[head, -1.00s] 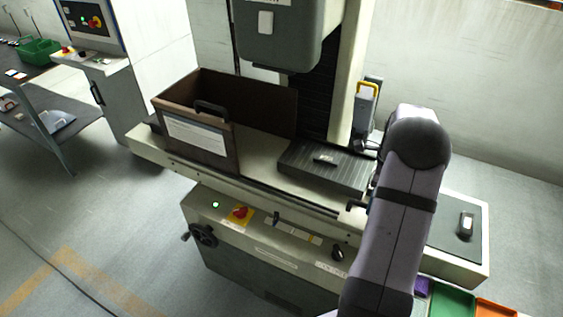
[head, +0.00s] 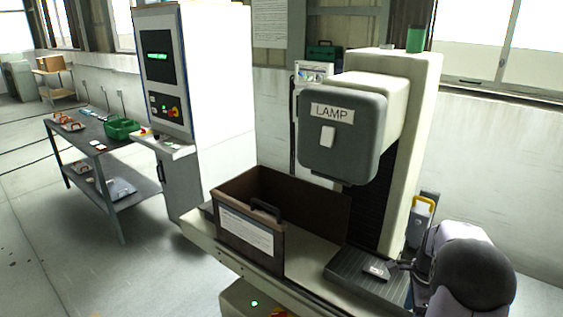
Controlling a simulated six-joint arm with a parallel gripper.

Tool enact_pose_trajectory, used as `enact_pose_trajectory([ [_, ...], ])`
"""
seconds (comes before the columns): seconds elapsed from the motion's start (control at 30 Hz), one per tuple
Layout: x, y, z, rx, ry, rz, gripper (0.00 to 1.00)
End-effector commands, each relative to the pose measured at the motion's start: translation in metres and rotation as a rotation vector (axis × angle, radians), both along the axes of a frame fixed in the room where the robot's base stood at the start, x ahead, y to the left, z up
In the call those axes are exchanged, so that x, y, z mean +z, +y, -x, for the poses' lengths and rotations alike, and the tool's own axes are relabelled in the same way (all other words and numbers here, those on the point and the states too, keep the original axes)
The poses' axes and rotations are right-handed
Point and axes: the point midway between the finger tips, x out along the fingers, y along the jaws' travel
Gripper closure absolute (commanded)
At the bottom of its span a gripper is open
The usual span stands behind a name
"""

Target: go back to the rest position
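My arm (head: 468,265) shows at the lower right in the head view, with its grey rounded elbow closest to the camera. My gripper (head: 402,268) is mostly hidden behind the arm. Only small dark parts of it show, near the right end of the dark ribbed plate (head: 345,268) on the machine table. Whether its fingers are open or shut, or hold anything, cannot be made out. A small dark block with a pale label (head: 377,270) lies on the plate, just left of these parts.
A brown open-topped box (head: 247,238) with a black handle stands on the machine table, left of the plate. The grey machine head (head: 342,155), labelled LAMP, hangs above. A yellow-handled grey item (head: 420,222) stands behind my arm. A white control cabinet (head: 215,90) and a side bench (head: 92,135) are left.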

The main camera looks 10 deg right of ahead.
Motion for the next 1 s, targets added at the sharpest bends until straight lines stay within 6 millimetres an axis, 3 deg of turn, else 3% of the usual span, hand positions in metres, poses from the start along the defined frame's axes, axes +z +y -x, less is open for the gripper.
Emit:
enact_pose_trajectory([
  [0.03,0.007,0.024,0.001,0.126,-0.002,0.001,0.30],
  [0.17,0.018,0.087,0.015,0.520,-0.002,0.002,0.30],
  [0.3,0.025,0.151,0.046,0.971,-0.003,0.003,0.30],
  [0.5,0.024,0.215,0.101,1.536,-0.003,0.003,0.30],
  [0.7,0.017,0.243,0.142,1.882,-0.002,0.002,0.30],
  [1.0,0.014,0.250,0.155,2.001,-0.001,0.000,0.30],
])
